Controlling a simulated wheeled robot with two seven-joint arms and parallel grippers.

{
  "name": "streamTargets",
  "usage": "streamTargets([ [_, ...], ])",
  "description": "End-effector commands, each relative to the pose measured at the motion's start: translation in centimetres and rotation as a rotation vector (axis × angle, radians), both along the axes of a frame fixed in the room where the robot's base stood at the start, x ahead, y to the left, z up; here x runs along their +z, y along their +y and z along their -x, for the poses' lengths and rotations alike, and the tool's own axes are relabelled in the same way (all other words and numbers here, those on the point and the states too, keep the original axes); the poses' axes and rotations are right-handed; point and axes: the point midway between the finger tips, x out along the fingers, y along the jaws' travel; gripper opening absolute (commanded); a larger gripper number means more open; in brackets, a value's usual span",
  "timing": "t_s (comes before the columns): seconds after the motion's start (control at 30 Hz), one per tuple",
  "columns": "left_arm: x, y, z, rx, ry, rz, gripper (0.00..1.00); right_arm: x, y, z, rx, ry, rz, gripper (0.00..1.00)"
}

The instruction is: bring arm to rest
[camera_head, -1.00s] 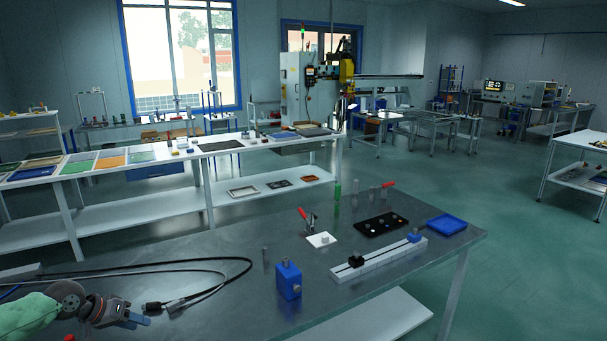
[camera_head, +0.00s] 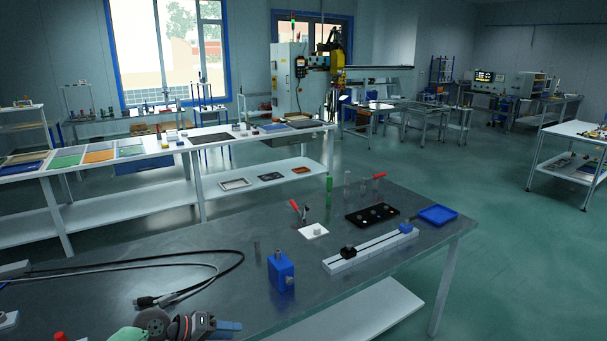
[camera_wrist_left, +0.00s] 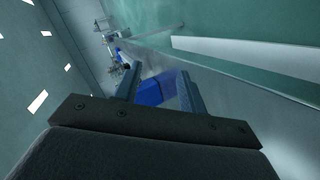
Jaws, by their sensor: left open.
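My left gripper (camera_head: 232,326) is at the bottom edge of the head view, low in front of the grey workbench (camera_head: 215,270). Its blue-grey fingers point right, apart from the blue block on the bench. In the left wrist view the two fingers of my left gripper (camera_wrist_left: 158,75) are spread with nothing held between them. A blue object (camera_wrist_left: 152,92) shows beyond the gap. My right gripper is not in view.
The bench holds an upright blue block (camera_head: 281,272), a white rail (camera_head: 372,249), a black tray (camera_head: 372,215), a blue tray (camera_head: 438,215) and black cables (camera_head: 190,262). A white shelf table (camera_head: 160,208) stands behind. Open floor (camera_head: 500,260) lies to the right.

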Motion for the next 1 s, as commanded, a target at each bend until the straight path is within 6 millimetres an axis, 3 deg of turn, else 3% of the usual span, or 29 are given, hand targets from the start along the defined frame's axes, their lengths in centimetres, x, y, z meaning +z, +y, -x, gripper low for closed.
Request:
streamTargets([
  [0.1, 0.4, -3.6, 0.1, -0.015, 0.0, 0.064, 0.41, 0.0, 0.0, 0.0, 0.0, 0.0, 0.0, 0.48],
  [0.47, 1.8, -10.5, 0.4, -0.044, 0.0, 0.189, 0.41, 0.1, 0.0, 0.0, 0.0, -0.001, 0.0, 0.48],
  [0.77, -5.8, -7.2, 3.7, -0.045, -0.032, -0.03, 0.41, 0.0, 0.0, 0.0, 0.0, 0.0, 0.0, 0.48],
  [1.0, -14.1, -2.8, 8.6, -0.066, -0.049, -0.297, 0.41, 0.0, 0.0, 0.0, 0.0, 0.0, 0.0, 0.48],
])
